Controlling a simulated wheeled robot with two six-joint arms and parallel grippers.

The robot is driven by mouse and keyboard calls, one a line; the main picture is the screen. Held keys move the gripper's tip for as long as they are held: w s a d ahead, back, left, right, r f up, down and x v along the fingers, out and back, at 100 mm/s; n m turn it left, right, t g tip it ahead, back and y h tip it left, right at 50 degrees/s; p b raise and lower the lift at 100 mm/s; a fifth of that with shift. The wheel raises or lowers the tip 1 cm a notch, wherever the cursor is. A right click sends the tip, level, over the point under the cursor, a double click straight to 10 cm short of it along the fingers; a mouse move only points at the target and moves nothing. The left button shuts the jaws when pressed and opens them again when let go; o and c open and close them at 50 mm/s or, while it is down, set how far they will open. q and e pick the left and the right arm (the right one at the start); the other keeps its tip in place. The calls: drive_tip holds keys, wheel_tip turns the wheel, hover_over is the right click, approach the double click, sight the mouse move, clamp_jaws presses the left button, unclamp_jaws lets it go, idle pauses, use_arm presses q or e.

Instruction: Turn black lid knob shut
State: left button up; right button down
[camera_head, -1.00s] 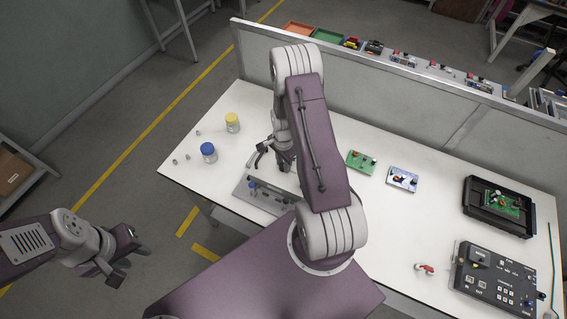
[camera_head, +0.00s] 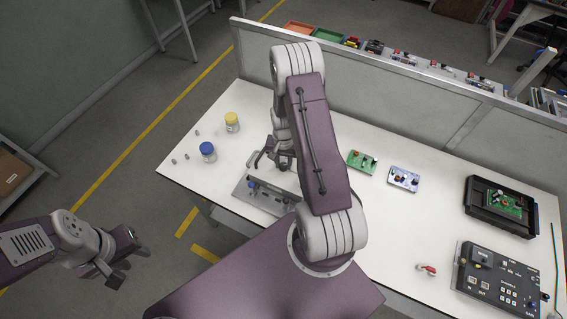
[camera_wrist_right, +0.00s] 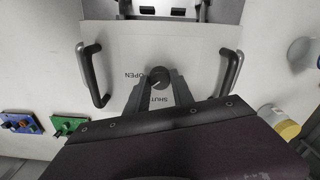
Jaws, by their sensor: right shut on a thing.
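The black lid knob (camera_wrist_right: 158,77) sits in the middle of a white lid (camera_wrist_right: 205,52) with two dark handles. The word OPEN is on the left of the knob and SHUT is below it in the right wrist view. My right gripper (camera_wrist_right: 160,88) is shut on the knob, one finger on each side. A pale mark shows on the knob; I cannot tell its exact direction. My left gripper (camera_head: 128,266) is open and empty, off the table at the left.
A grey box (camera_head: 262,197) stands at the table's front edge. A blue-capped jar (camera_head: 208,152) and a yellow-capped jar (camera_head: 232,122) stand left of the lid. Green (camera_head: 361,162) and blue (camera_head: 403,179) boards lie right of my arm. A control box (camera_head: 498,278) is at the far right.

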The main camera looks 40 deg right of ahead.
sight(284, 165)
drive_tip(key=n, duration=0.5)
drive_tip(key=shift+n+b, duration=0.3)
drive_tip(key=shift+n, duration=2.2)
drive_tip(key=c, duration=1.1)
unclamp_jaws()
wheel_tip(284, 165, up, 9)
drive_tip(key=b, duration=0.1)
